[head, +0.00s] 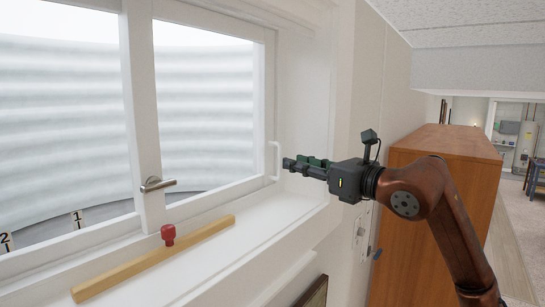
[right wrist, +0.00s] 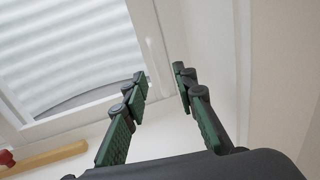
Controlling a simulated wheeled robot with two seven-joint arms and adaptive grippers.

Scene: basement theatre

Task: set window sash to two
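The window sash (head: 270,90) is a white framed pane on the right of the window. A white upright pull handle (head: 274,160) is at its right edge. A metal lever (head: 157,184) sits on the middle frame post. Number tags "1" (head: 79,219) and "2" (head: 6,243) show at the lower left, behind the glass. My right gripper (head: 287,163) is just right of the pull handle, pointing at it. In the right wrist view its fingers (right wrist: 160,77) are apart and empty, with the pale handle (right wrist: 152,52) beyond the tips. My left gripper is out of view.
A wooden bar (head: 120,278) with a red knob (head: 168,235) lies on the white sill (head: 235,265). The wall recess is close to the right gripper. A brown wooden cabinet (head: 440,160) stands behind my right arm.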

